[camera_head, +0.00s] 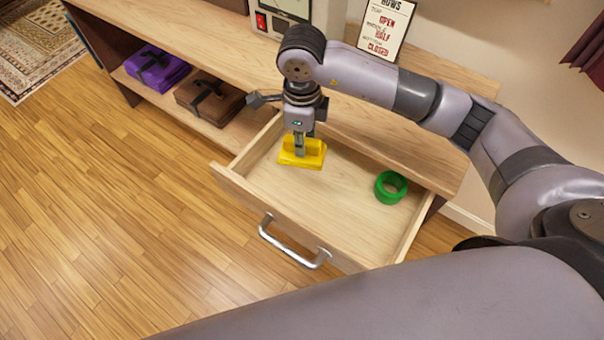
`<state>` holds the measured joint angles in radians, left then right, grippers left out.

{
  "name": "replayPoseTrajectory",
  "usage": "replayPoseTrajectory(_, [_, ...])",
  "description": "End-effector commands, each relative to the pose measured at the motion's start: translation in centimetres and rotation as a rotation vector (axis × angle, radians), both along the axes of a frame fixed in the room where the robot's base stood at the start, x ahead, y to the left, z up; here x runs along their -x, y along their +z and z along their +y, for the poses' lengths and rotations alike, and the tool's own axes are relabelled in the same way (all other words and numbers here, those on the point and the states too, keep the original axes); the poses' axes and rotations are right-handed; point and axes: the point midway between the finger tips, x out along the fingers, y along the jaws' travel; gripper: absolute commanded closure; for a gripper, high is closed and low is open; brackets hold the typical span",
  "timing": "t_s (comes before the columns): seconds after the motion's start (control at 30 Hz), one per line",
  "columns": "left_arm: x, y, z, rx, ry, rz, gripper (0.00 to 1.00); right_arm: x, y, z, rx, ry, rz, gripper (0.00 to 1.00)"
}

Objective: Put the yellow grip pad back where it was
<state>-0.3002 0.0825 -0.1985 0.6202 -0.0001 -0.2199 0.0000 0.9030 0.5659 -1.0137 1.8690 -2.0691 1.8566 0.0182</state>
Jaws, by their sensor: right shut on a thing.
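The yellow grip pad (303,161) is at the back left corner area of the open wooden drawer (328,192). My right gripper (299,146) points down and is shut on the pad from above. I cannot tell whether the pad touches the drawer floor or hangs just over it. The gripper hides part of the pad's top. My left gripper is not in view.
A green ring (391,187) lies at the drawer's right side. The drawer has a silver handle (291,248) in front. Purple (157,70) and brown (209,99) folded bundles lie on the shelf. A sign (381,29) stands on the top. The drawer's middle is clear.

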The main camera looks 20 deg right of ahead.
Motion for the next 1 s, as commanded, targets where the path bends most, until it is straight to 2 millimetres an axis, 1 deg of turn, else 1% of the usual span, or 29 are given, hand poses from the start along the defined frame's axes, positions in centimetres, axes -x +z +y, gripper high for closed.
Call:
replayPoseTrajectory(0.03, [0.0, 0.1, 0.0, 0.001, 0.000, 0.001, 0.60, 0.1, -1.5, 0.0, 0.001, -0.003, 0.006, 1.00])
replayPoseTrajectory(0.1, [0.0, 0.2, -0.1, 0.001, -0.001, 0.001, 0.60, 0.1, -3.4, 0.0, 0.001, -0.001, 0.006, 1.00])
replayPoseTrajectory(0.2, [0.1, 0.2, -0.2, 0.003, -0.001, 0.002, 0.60, 0.1, -5.9, 0.0, 0.000, 0.000, 0.004, 1.00])
replayPoseTrajectory(0.3, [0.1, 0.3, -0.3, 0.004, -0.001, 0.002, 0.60, 0.1, -7.8, 0.0, -0.001, 0.000, 0.003, 1.00])
replayPoseTrajectory(0.4, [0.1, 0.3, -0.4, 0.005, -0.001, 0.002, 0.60, 0.0, -9.0, 0.0, -0.001, 0.001, 0.000, 1.00])
replayPoseTrajectory(0.57, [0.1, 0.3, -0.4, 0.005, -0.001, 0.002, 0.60, 0.0, -10.0, 0.0, 0.000, 0.001, 0.000, 1.00])
replayPoseTrajectory(0.8, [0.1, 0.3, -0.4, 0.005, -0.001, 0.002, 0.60, 0.0, -13.3, 0.0, 0.000, 0.000, 0.001, 1.00])
replayPoseTrajectory(0.87, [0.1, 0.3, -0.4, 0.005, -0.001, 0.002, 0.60, 0.0, -13.7, 0.1, -0.001, 0.001, 0.000, 1.00])
replayPoseTrajectory(1.0, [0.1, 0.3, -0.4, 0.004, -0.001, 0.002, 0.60, 0.0, -13.7, 0.0, 0.000, 0.002, -0.001, 1.00])
